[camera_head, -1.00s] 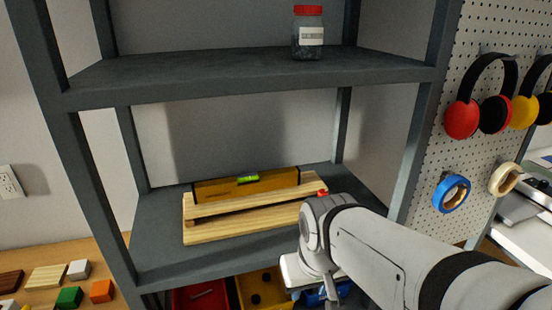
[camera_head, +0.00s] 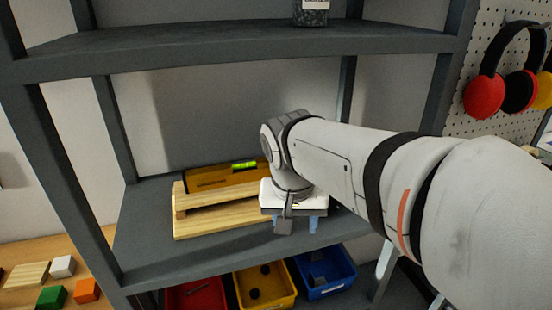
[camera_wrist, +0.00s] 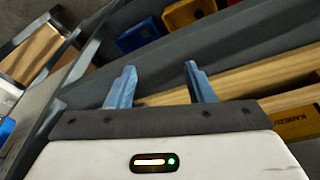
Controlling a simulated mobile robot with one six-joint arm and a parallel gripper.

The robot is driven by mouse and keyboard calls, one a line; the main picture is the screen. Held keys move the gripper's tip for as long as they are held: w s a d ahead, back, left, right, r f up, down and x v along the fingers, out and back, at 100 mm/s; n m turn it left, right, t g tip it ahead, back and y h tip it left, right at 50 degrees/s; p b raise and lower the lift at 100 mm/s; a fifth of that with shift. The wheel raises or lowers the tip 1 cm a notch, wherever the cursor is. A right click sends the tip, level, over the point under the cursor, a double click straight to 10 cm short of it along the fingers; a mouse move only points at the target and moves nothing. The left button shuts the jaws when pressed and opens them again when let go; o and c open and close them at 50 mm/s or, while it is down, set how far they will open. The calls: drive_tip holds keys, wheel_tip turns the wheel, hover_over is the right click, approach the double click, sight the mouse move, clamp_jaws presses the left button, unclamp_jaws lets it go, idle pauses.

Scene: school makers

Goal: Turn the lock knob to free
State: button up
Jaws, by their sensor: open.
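No lock knob can be made out in either view now. A light wooden rack (camera_head: 205,222) lies on the middle shelf with a yellow spirit level (camera_head: 210,179) behind its front rail. My arm covers the rack's right end. My gripper (camera_head: 298,226) is open and empty, in front of that right end, fingers pointing down. In the wrist view the two blue-grey fingers (camera_wrist: 160,68) stand apart with nothing between them. The wooden rails (camera_wrist: 245,78) run to the right behind the fingers, and part of the lettered yellow level (camera_wrist: 298,124) shows.
Dark grey shelf posts and boards (camera_head: 160,254) frame the space. Red (camera_head: 195,295), yellow (camera_head: 265,288) and blue (camera_head: 325,272) bins sit below. A jar (camera_head: 312,14) stands on the upper shelf. Headphones (camera_head: 486,96) hang at right. Coloured blocks (camera_head: 52,297) lie at lower left.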

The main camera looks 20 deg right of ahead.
drive_tip(key=w+d+r+m+h+b, duration=0.1)
drive_tip(key=w+r+m+h+b, duration=0.1)
drive_tip(key=w+r+m+b, duration=0.35)
drive_tip(key=shift+m, duration=0.55)
drive_tip(key=w+d+p, duration=0.1)
drive_tip(key=w+d, duration=0.1)
drive_tip(key=d, duration=0.1)
drive_tip(key=w+d+f+p, duration=0.1)
drive_tip(key=w+d, duration=0.1)
drive_tip(key=d, duration=0.1)
drive_tip(key=w+d, duration=0.3)
drive_tip(key=shift+d+f+p, duration=0.25)
drive_tip(key=shift+d+p, duration=0.1)
drive_tip(key=shift+p, duration=0.05)
drive_tip(key=x, duration=0.3)
drive_tip(key=shift+w+d+f+b, duration=0.1)
drive_tip(key=shift+d+f+b, duration=0.15)
drive_tip(key=shift+f+b, duration=0.1)
drive_tip(key=shift+w+d+f, duration=0.15)
drive_tip(key=shift+d+f, duration=0.1)
drive_tip(key=shift+f, duration=0.35)
drive_tip(key=shift+c, duration=0.2)
drive_tip(key=c, duration=0.9)
